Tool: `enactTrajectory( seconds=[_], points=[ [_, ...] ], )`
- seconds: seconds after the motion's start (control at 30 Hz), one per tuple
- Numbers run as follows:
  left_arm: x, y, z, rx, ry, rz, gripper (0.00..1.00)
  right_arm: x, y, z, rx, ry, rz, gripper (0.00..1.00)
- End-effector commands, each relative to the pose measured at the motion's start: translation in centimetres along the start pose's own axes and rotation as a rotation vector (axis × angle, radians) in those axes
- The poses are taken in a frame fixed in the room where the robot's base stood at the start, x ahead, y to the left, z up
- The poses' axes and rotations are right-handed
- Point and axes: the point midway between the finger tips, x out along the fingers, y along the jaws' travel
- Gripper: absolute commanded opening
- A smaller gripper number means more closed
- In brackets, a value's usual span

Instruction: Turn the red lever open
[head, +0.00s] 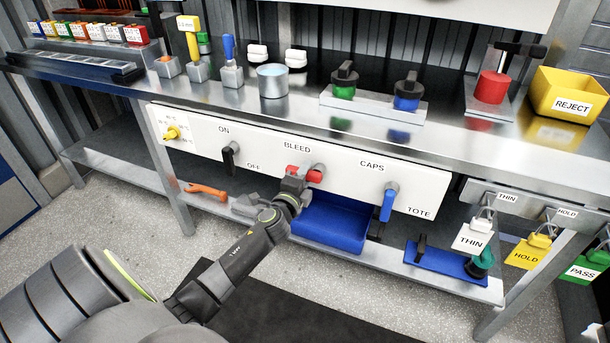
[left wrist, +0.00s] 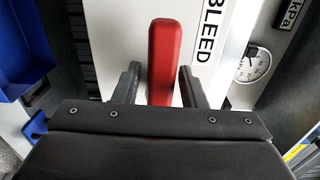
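The red lever (head: 304,173) is mounted on the white panel (head: 345,185) below the BLEED label, and lies roughly sideways, pointing left from its grey pivot. My left gripper (head: 294,184) is at the lever from the front and hides part of it. In the left wrist view the red lever (left wrist: 164,60) stands between the two dark fingers of the left gripper (left wrist: 160,85). The fingers are apart, one on each side of it; the right finger looks closer to it than the left. My right gripper is not in view.
On the same panel are a black lever (head: 230,158) at ON/OFF, a blue lever (head: 387,204) at CAPS/TOTE and a yellow knob (head: 172,132). A blue bin (head: 330,225) is below the panel. A gauge (left wrist: 255,64) shows in the left wrist view.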

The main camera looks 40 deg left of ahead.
Motion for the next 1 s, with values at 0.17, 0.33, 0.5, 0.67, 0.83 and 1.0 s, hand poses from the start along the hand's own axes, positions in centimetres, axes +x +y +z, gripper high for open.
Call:
enactTrajectory(
  seconds=[0.17,0.33,0.5,0.67,0.83,1.0],
  points=[
    [0.0,-0.1,0.0,-0.003,0.000,-0.001,0.45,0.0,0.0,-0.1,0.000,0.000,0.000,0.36],
    [-0.1,-0.1,0.0,-0.004,0.000,-0.001,0.45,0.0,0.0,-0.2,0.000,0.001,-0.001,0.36],
    [-1.4,0.0,0.0,-0.005,0.000,0.001,0.45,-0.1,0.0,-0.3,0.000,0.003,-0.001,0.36],
    [-4.3,0.1,0.0,-0.004,0.000,0.002,0.45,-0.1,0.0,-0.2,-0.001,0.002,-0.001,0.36],
    [-8.0,0.1,0.0,-0.005,0.000,0.001,0.45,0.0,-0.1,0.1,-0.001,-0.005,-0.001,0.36],
    [-11.7,0.1,0.0,-0.004,-0.001,0.001,0.45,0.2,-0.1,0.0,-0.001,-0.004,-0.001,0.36]
  ],
)
